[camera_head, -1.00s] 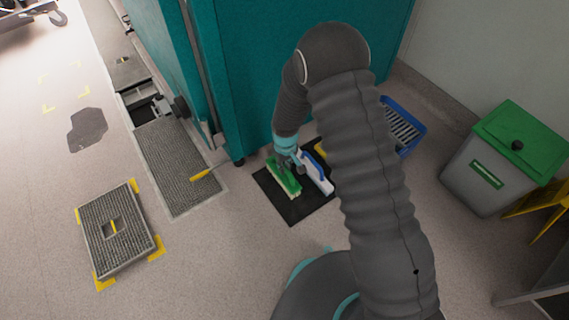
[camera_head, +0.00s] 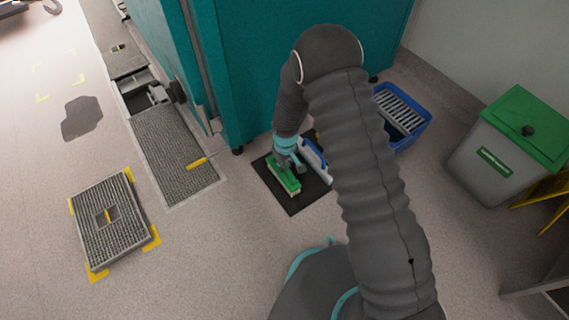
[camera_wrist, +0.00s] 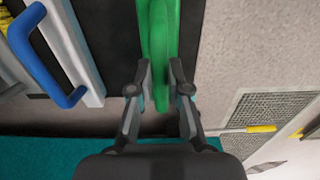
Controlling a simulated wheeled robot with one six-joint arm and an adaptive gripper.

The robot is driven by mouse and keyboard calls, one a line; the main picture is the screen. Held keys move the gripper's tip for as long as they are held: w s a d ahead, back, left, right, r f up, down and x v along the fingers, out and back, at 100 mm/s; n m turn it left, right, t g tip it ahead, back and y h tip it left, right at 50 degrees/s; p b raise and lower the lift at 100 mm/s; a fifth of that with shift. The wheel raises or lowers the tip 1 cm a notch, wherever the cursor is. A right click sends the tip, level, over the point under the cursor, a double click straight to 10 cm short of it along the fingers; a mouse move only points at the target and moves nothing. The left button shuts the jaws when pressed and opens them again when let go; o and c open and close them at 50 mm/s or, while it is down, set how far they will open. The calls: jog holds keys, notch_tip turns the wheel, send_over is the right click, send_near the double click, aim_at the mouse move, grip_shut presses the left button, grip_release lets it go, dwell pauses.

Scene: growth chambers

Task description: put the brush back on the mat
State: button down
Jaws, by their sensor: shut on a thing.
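A green brush (camera_head: 283,176) with pale bristles is at the black mat (camera_head: 293,205), over its left part in the head view. My gripper (camera_head: 285,160) is above the brush and shut on its green handle, which also shows in the wrist view (camera_wrist: 158,45) between the two fingers (camera_wrist: 159,78). Whether the bristles touch the mat or hang just above it, I cannot tell. A white tool with a blue handle (camera_head: 314,159) lies on the mat to the right of the brush; its blue handle is at the left in the wrist view (camera_wrist: 45,60).
A teal cabinet (camera_head: 300,60) stands behind the mat. A blue crate (camera_head: 413,132) is right of my arm, and a grey bin with a green lid (camera_head: 527,128) is further right. A yellow-handled tool (camera_head: 197,163) lies by the floor grating (camera_head: 165,150) at left.

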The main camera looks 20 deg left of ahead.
jog(key=c, duration=1)
grip_release()
jog(key=shift+c, duration=0.2)
notch_tip(320, 180, up, 12)
jog(key=shift+s+d, duration=0.1)
